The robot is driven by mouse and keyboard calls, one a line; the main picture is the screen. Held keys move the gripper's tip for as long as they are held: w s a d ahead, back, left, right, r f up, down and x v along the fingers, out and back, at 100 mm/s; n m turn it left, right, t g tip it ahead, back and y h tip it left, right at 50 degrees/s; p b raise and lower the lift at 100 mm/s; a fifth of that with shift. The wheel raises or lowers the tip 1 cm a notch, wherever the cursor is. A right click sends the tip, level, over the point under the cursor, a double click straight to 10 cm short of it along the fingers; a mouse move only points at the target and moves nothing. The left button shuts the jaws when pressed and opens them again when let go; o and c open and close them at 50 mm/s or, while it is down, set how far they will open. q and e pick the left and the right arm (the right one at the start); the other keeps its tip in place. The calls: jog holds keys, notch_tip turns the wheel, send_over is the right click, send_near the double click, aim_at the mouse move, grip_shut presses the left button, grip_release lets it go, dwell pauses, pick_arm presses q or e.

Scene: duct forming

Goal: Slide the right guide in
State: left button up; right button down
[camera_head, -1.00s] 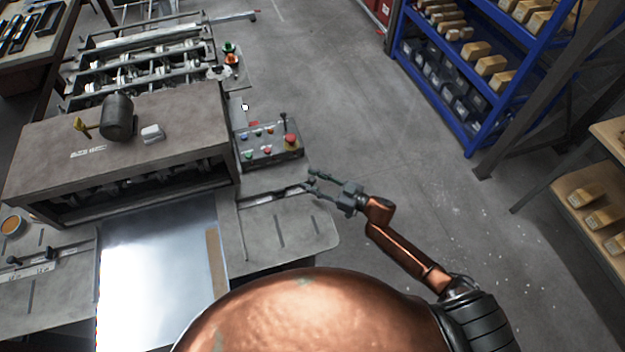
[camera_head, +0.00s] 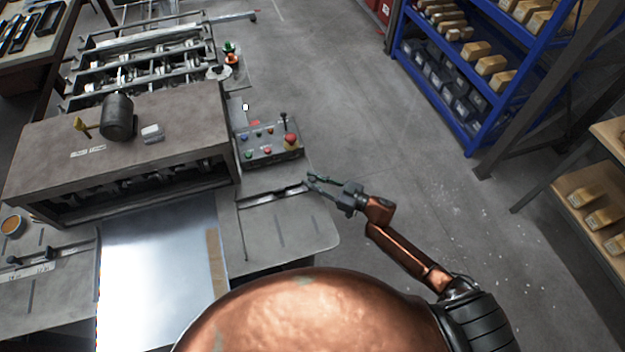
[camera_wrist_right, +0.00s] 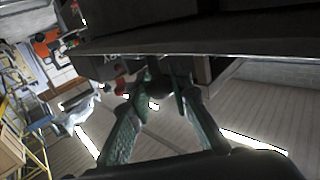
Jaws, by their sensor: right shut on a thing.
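The right guide (camera_head: 268,198) is a dark, narrow bar lying across the grey right wing table (camera_head: 290,235), beside the feed opening of the machine. My right gripper (camera_head: 309,181) reaches in from the right, with its fingertips at the guide's outer end. In the right wrist view, the green fingers (camera_wrist_right: 158,88) converge on a small dark part under a dark table edge, and the gripper is shut on it. The contact itself is in shadow. A shiny metal sheet (camera_head: 155,265) lies to the left of the wing table. My left gripper is not in view.
A control box (camera_head: 270,145) with coloured buttons stands just behind the guide. The left guide (camera_head: 35,258) with dark knobs is on the left wing table. The machine housing (camera_head: 120,140) is behind the sheet. Open floor lies to the right, before a blue shelf (camera_head: 440,90).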

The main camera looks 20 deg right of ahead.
aim_at(303, 188)
jog(key=a+p, duration=0.1)
jog(key=a, duration=0.2)
jog(key=shift+s+r, duration=0.1)
jog(key=shift+r, duration=0.05)
jog(key=shift+a, duration=0.25)
jog(key=c, duration=1.7)
grip_release()
jog(key=shift+d, duration=0.1)
jog(key=shift+c, duration=0.2)
jog(key=shift+s+d+f, duration=0.15)
jog(key=shift+d+f, duration=0.1)
jog(key=shift+d, duration=0.05)
jog(key=v, duration=1.1)
jog(key=shift+s, duration=0.15)
jog(key=shift+d+r, duration=0.1)
